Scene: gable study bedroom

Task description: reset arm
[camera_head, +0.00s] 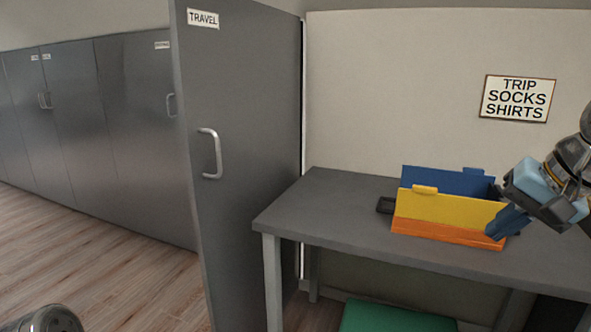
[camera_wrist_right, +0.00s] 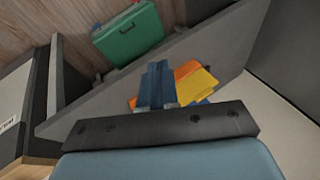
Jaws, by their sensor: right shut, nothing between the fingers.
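My right gripper (camera_head: 507,221) comes in from the right in the head view. Its blue fingers are shut and empty, in front of the right end of a toolbox-like holder with yellow (camera_head: 445,208), orange (camera_head: 430,230) and blue (camera_head: 447,180) panels. I cannot tell whether the fingers touch it. In the wrist view the shut fingers (camera_wrist_right: 158,88) point toward the table, with the orange and yellow panels just beyond. My left gripper is not clearly in view; only a dark rounded part of mine shows at the bottom left of the head view.
A green case (camera_wrist_right: 128,35) is on the floor below. An open grey door labelled TRAVEL (camera_head: 245,130) stands left of the table. A sign (camera_head: 517,98) hangs on the wall. The table's left part is clear.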

